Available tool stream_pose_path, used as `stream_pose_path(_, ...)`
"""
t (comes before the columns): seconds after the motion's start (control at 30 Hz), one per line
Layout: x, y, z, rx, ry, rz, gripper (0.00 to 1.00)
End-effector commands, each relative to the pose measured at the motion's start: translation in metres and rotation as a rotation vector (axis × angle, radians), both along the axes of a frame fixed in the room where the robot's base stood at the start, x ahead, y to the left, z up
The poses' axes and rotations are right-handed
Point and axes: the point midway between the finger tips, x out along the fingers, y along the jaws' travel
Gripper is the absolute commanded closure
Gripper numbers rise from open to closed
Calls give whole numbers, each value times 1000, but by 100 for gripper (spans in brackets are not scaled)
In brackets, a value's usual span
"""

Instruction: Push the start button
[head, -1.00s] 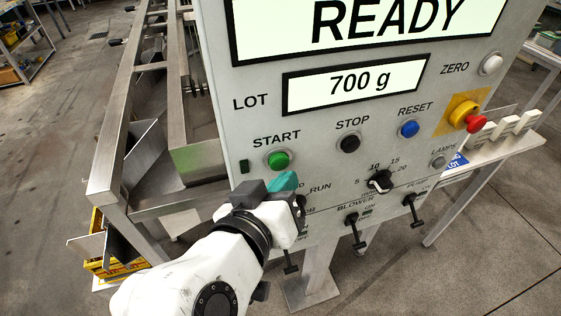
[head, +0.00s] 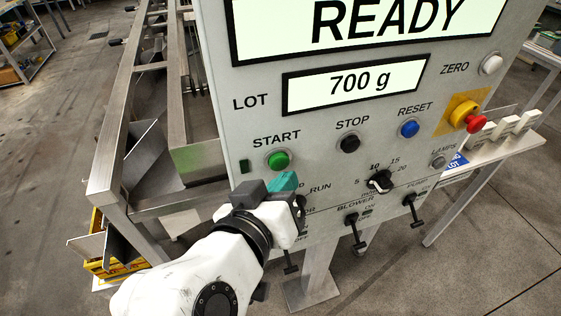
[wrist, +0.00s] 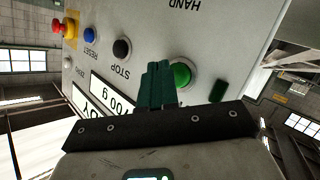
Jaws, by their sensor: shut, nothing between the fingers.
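The green start button (head: 278,160) sits on the grey control panel (head: 232,70), below the word START. It also shows in the wrist view (wrist: 181,75), just right of my fingertips. My gripper (head: 284,182) has teal fingers, shut together and empty. In the head view the fingertips are just below the start button. In the wrist view the fingers (wrist: 157,75) point toward the panel and overlap the button's left edge. I cannot tell whether they touch the panel. The displays on the panel read READY and 700 g.
A black stop button (head: 350,143), a blue reset button (head: 409,128) and a red emergency knob (head: 476,122) are to the right. A metal frame (head: 112,160) stands at left.

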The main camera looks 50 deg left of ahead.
Motion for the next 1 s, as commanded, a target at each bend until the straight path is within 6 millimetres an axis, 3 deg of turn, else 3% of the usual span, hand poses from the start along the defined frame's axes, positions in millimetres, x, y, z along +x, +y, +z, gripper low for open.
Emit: stream_pose_path(1.0, 3, 8, 0, 0, 0, 0, 100)
